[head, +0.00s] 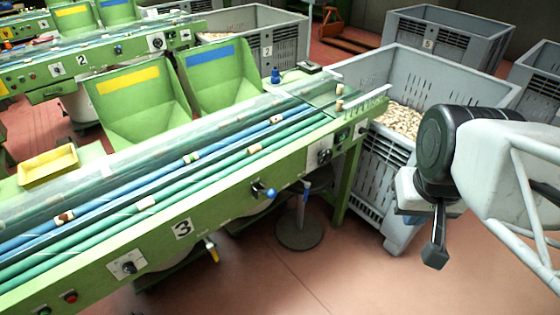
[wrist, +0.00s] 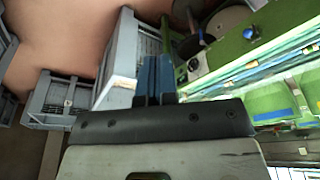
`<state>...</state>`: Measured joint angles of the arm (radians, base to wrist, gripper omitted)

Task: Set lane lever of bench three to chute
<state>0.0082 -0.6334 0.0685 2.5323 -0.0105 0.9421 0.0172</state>
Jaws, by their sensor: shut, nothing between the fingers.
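Below the edge hang a yellow-tipped handle (head: 211,250) and a blue one (head: 305,193). My gripper (head: 436,250) is shut and empty, pointing down, well right of the bench end and apart from the levers. In the wrist view its fingers (wrist: 155,78) are together; a blue-tipped lever (wrist: 250,33) shows upper right.
A grey crate of corks (head: 385,180) stands at the bench's right end, close to my gripper. A round-based stool (head: 299,235) stands under the bench. Two green hoppers (head: 140,105) rise behind the lanes. The red floor in front is clear.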

